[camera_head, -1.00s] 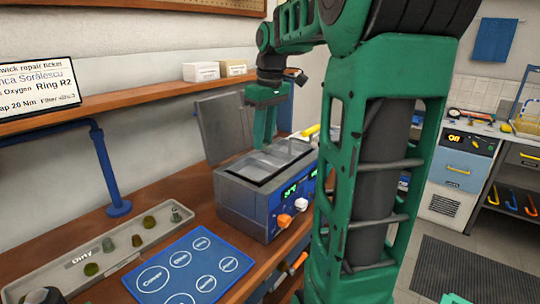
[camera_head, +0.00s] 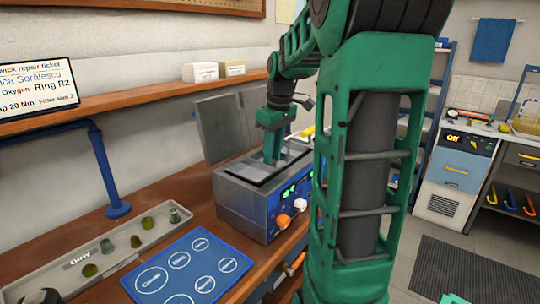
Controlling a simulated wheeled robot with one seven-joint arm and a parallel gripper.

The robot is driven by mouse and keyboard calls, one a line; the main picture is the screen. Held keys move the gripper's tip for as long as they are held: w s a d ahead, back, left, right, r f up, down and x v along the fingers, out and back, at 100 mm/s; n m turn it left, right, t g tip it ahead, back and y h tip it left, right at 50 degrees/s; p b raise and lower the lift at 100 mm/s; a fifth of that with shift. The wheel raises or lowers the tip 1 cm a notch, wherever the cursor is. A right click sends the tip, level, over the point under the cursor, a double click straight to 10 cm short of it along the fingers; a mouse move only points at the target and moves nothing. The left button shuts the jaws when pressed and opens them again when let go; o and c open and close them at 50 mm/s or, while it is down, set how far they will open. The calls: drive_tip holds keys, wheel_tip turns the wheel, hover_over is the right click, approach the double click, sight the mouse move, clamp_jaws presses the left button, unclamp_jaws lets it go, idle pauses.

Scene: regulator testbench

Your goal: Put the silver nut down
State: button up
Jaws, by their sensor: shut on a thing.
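My gripper (camera_head: 272,158) points down into the open basin of the grey and blue bench cleaner (camera_head: 236,196). Its fingertips are at or below the basin's rim, near the back. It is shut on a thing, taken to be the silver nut. The nut itself is too small or hidden to make out between the fingers. The cleaner's lid (camera_head: 222,128) stands open behind the basin. Whether the nut touches the basin floor cannot be seen.
A grey tray marked "Dirty" (camera_head: 76,262) with several small parts lies on the wooden bench at left. A blue mat (camera_head: 212,262) with labelled circles lies in front of the cleaner. A shelf (camera_head: 135,97) with two boxes runs along the wall above.

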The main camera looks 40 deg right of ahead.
sight(276, 161)
drive_tip(key=o, duration=1.1)
drive_tip(key=r, duration=0.4)
drive_tip(key=s+r, duration=0.1)
drive_tip(key=r, duration=0.7)
drive_tip(key=shift+s+d, duration=0.1)
drive_tip(key=shift+s, duration=0.1)
